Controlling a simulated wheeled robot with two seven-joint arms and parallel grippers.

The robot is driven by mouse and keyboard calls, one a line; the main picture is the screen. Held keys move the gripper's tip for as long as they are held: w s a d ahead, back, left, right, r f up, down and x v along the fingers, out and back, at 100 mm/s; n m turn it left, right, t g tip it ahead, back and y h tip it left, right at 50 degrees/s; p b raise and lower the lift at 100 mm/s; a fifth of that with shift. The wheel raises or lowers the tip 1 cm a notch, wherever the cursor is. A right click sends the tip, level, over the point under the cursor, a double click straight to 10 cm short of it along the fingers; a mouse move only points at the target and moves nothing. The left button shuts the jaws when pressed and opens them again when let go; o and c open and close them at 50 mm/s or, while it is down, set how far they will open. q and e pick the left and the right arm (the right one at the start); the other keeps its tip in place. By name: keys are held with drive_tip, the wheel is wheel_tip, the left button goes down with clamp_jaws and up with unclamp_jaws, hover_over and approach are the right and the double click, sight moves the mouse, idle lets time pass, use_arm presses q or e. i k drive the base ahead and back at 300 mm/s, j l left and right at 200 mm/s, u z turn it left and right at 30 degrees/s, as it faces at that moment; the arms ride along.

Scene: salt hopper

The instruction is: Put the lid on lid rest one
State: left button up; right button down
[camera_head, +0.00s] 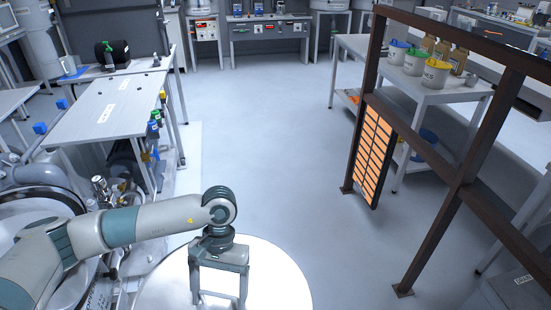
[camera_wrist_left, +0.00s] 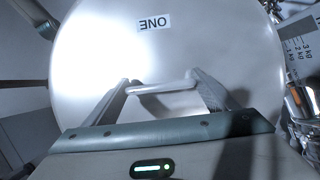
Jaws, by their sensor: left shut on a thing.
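My left gripper (camera_head: 219,296) points down over a large round pale lid (camera_head: 280,280) at the bottom of the head view. The left wrist view shows the lid (camera_wrist_left: 210,45) close up, with a label reading ONE, upside down in the picture. Its bar handle (camera_wrist_left: 160,88) lies between my two fingers, and the gripper is shut on it. The lid's near edge is cut off in the head view, and I cannot tell what is under it. I cannot pick out lid rest one for certain. My right gripper is not in view.
A grey table (camera_head: 100,115) with small labels stands at the left, beside valves and pipes. A round metal vessel (camera_head: 40,193) is at the lower left. A dark brown frame (camera_head: 445,235) stands at the right, before a shelf with tubs. The middle floor (camera_head: 270,130) is clear.

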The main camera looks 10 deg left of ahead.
sight(107, 112)
drive_tip(key=i, duration=0.85)
drive_tip(key=i+l+u, duration=0.1)
drive_tip(key=i+u, duration=0.2)
drive_tip(key=i, duration=0.25)
drive_tip(key=i+l+u, duration=0.35)
drive_tip(key=i, duration=0.2)
drive_tip(key=i+l+u, duration=0.2)
drive_tip(key=i+u, duration=0.25)
drive_tip(key=i+l+u, duration=0.2)
drive_tip(key=u, duration=0.25)
drive_tip(key=i+l+u, duration=0.2)
drive_tip(key=l+u, duration=0.25)
drive_tip(key=i+l+u, duration=0.15)
drive_tip(key=l+u, duration=0.3)
drive_tip(key=i+l, duration=0.1)
drive_tip(key=l, duration=0.45)
